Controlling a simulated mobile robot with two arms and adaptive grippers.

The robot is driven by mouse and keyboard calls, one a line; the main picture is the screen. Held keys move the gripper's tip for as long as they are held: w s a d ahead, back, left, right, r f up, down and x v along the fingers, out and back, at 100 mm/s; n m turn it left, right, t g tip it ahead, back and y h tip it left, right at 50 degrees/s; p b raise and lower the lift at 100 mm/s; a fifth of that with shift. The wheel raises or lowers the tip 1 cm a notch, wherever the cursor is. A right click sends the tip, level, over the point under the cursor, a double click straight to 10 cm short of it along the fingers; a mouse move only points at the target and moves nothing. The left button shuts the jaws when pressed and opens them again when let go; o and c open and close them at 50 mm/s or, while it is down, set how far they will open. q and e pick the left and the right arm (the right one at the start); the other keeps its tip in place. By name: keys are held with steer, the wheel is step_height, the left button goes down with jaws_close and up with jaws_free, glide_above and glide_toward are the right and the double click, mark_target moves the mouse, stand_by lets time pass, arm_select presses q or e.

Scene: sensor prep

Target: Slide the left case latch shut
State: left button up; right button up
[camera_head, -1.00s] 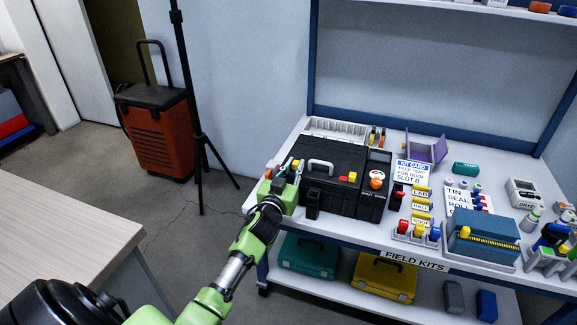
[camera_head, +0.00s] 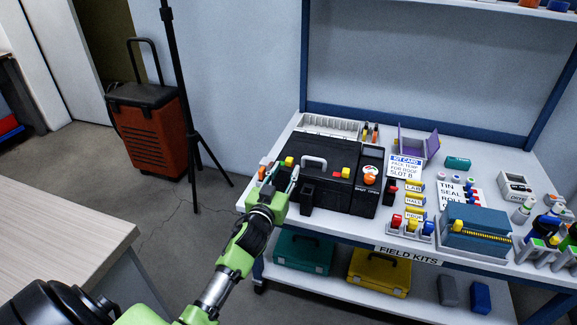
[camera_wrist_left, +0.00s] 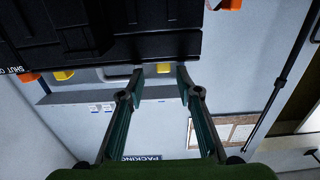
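The black case (camera_head: 325,185) lies shut on the workbench, with a grey handle on its lid. A yellow latch tab (camera_head: 289,161) shows at its left end, just beyond my left gripper (camera_head: 281,180). In the left wrist view, a yellow tab (camera_wrist_left: 163,69) on the case edge lies between the tips of my left gripper (camera_wrist_left: 159,72), nearer the right finger. The fingers are apart and hold nothing. Contact with the tab cannot be told. Another yellow tab (camera_head: 346,173) with a red mark beside it is right of the handle. My right gripper is not in view.
An orange knob (camera_head: 369,179) is at the case's right end. A white kit card (camera_head: 405,167), yellow labels (camera_head: 414,197) and a blue-grey box (camera_head: 480,232) fill the bench to the right. A white rack (camera_head: 330,128) stands behind the case. A tripod (camera_head: 190,130) stands left.

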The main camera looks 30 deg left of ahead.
arm_select(q)
steer(key=shift+v, duration=2)
